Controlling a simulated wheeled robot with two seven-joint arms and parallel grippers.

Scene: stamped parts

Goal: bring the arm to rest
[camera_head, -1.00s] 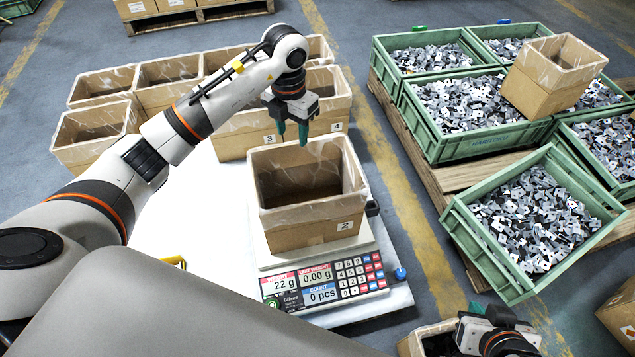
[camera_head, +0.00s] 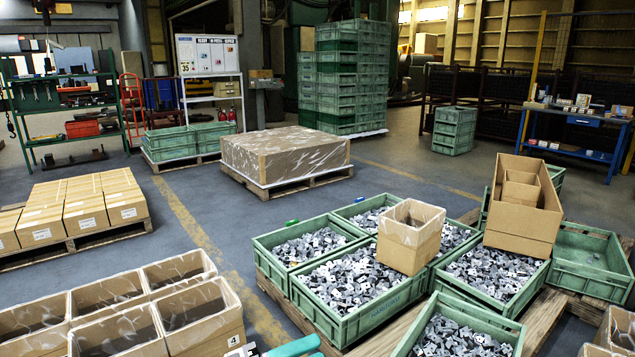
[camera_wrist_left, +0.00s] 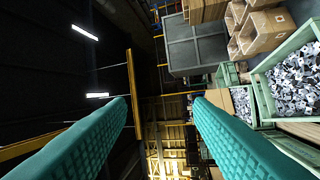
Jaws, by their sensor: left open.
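My left gripper (camera_wrist_left: 161,101) shows in the left wrist view as two teal ribbed fingers set wide apart, open with nothing between them. In the head view only a teal finger piece of my left gripper (camera_head: 293,347) shows at the bottom edge, beside the cartons. My right gripper is not in view. The wrist view looks sideways across the hall.
Green crates (camera_head: 352,300) of stamped parts stand on a pallet at the right. An open carton (camera_head: 411,236) sits on them, with a taller carton (camera_head: 522,208) behind. Open lined cartons (camera_head: 196,312) fill the lower left. Floor (camera_head: 200,230) is clear in the middle.

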